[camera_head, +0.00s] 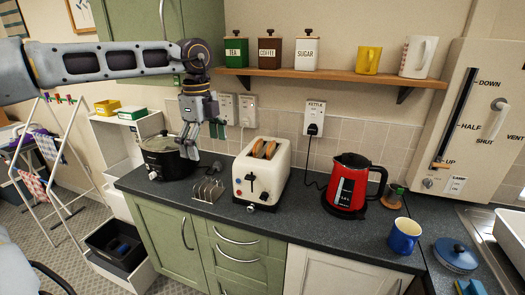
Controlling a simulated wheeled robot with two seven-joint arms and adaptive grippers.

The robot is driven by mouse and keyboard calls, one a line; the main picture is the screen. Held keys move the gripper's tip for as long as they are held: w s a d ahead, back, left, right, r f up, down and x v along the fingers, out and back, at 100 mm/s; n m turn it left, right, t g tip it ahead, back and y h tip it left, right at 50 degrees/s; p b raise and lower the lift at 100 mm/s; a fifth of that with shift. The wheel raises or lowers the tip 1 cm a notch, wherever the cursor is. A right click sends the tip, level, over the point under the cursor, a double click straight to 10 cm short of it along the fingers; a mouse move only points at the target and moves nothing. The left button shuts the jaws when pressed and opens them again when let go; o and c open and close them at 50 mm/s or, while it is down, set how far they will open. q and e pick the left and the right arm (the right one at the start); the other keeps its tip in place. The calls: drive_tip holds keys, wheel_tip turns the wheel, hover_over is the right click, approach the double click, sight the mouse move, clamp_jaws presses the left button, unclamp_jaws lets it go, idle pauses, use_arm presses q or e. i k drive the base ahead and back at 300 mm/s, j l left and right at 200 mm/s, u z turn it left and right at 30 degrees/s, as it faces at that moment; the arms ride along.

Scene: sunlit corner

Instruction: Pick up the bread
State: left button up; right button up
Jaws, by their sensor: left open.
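Slices of bread (265,149) stick up a little from the slots of a cream toaster (262,176) on the dark worktop. My left gripper (203,154) hangs from the arm that comes in from the left. It points down, open and empty, left of the toaster and apart from the bread. It shows in front of the wall, beside a black slow cooker. My right gripper is not in view.
A metal rack (208,189) stands left of the toaster. A black slow cooker (166,158) is further left. A red kettle (346,186) and a blue mug (404,236) are to the right. A wooden shelf (335,76) with canisters and mugs hangs above.

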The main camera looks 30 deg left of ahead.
sight(257, 149)
drive_tip(key=i, duration=1.05)
